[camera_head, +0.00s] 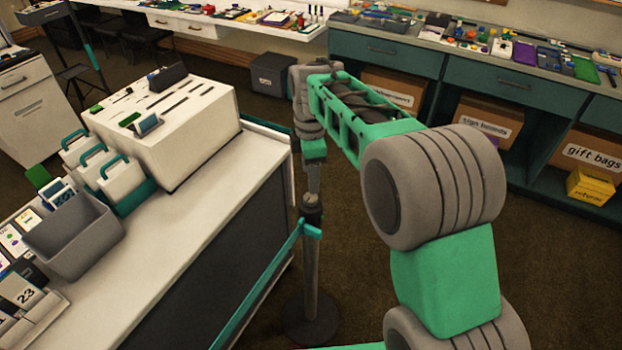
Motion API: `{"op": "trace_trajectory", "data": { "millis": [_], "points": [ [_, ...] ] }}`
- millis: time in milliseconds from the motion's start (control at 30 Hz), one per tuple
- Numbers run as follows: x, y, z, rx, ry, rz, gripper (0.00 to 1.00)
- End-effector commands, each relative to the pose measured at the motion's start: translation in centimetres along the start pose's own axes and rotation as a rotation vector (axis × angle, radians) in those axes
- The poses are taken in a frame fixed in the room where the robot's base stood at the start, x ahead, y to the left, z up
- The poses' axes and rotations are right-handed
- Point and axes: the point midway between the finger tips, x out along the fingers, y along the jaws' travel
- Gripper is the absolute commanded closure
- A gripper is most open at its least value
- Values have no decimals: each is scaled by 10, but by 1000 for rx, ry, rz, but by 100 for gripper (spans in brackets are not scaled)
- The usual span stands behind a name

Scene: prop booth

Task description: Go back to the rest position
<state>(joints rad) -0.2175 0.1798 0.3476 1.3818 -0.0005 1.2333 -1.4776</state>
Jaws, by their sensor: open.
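My green and grey arm reaches from the lower right up to the middle of the view and bends down at the wrist. My gripper (313,186) points down at the arm's end, small in the view. It appears just above or in front of the top of a dark post. I cannot tell whether it touches the post. Its fingers are hard to make out, and nothing is visibly held.
The dark barrier post (310,265) with a teal belt stands beside the white-topped counter (185,265). On the counter are a white slotted box (190,135) and a grey bin (75,240). A teal cabinet (490,80) stands behind my arm. Brown floor lies between.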

Motion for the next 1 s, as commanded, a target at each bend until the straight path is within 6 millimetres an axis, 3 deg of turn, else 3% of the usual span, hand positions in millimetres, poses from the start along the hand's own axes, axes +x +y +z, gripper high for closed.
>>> {"op": "trace_trajectory", "data": {
  "millis": [267,367,467,600,700,800,900,1000],
  "points": [
    [0,0,0,0,0,0,42],
    [-12,-13,9,116,3,26,42],
    [-30,-45,27,379,17,76,42],
    [-44,-113,54,886,73,167,42],
    [-38,-161,68,1241,136,222,42],
    [-26,-194,76,1498,192,254,42],
    [-17,-209,79,1630,224,267,42],
    [-15,-212,80,1658,231,268,42]
  ]
}}
